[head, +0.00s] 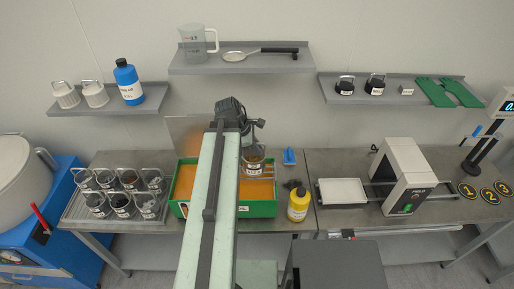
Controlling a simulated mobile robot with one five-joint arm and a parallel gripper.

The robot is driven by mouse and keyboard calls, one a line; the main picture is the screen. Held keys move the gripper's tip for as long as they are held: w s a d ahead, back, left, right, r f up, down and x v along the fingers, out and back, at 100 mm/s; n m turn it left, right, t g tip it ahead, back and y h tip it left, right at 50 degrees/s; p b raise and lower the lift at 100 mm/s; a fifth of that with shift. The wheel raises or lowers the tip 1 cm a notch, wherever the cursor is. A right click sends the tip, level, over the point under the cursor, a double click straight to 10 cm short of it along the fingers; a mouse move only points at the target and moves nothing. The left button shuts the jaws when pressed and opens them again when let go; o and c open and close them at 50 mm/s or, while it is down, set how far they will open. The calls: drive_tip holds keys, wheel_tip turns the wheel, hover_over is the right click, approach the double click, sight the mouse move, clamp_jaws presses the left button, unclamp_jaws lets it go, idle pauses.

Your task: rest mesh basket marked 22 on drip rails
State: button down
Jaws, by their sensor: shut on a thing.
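A mesh basket (254,170) with dark contents and a white label hangs at my gripper (253,150), over the right part of a green tank (262,209) filled with orange liquid. The label is too small to read for certain. My gripper is shut on the basket's top. My pale green arm crosses the middle of the tank and hides part of it. Drip rails cannot be made out clearly around the tank.
Several similar baskets (122,201) stand in a rack at the left of the bench. A yellow bottle (298,204) stands close to the tank's right side. Further right are a white tray (342,191) and a white box-shaped machine (400,165). Wall shelves hang above.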

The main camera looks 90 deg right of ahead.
drive_tip(key=shift+f+b, duration=1.15)
drive_tip(key=shift+f, duration=0.15)
drive_tip(key=c, duration=1.5)
unclamp_jaws()
drive_tip(key=shift+o, duration=0.2)
drive_tip(key=shift+r, duration=0.1)
drive_tip(key=p+v, duration=0.7)
drive_tip(key=shift+r, duration=0.3)
drive_tip(key=shift+w+a, duration=0.1)
drive_tip(key=shift+w, duration=0.05)
